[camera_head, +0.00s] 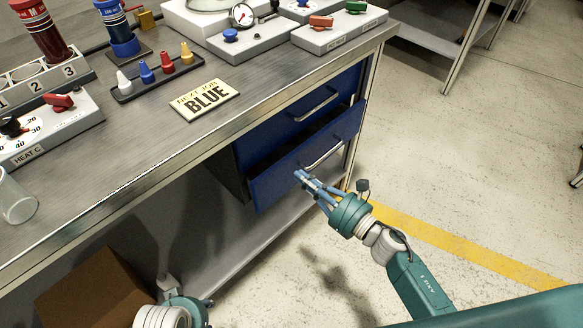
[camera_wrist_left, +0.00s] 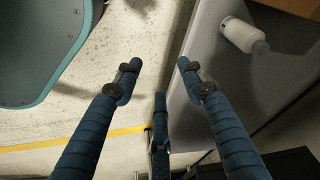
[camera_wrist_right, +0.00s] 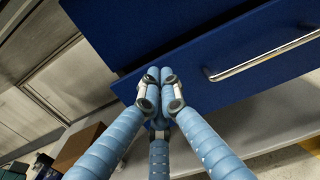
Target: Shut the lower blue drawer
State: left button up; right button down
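The lower blue drawer (camera_head: 275,183) is pulled partly out under the workbench, with a dark gap behind its top edge. Its silver handle (camera_head: 324,156) is on the front. My right gripper (camera_head: 299,175) has its fingertips at the drawer front, left of and below the handle. In the right wrist view my right gripper (camera_wrist_right: 160,78) has its fingers together and empty, against or very near the blue front (camera_wrist_right: 225,75); contact is not clear. My left gripper (camera_wrist_left: 158,70) is open and empty, low beside the bench; its fingers are hidden in the head view.
The upper blue drawer (camera_head: 310,105) looks closed. The bench top (camera_head: 150,135) holds a BLUE sign (camera_head: 205,99), colored cones and control boxes. A cardboard box (camera_head: 95,292) is underneath. A white bottle (camera_wrist_left: 243,35) lies near my left gripper.

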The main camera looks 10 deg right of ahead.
aim_at(284, 164)
pick_arm(q)
jog(key=shift+f, duration=0.1)
pick_arm(e)
jog(key=shift+x, duration=2.2)
jog(key=shift+w+a, duration=0.2)
jog(key=shift+b+x, duration=0.65)
jog(key=shift+x, duration=0.45)
pick_arm(q)
notch_tip(284, 164, up, 5)
jog(key=shift+a+f, duration=0.1)
pick_arm(e)
jog(key=shift+d, duration=0.1)
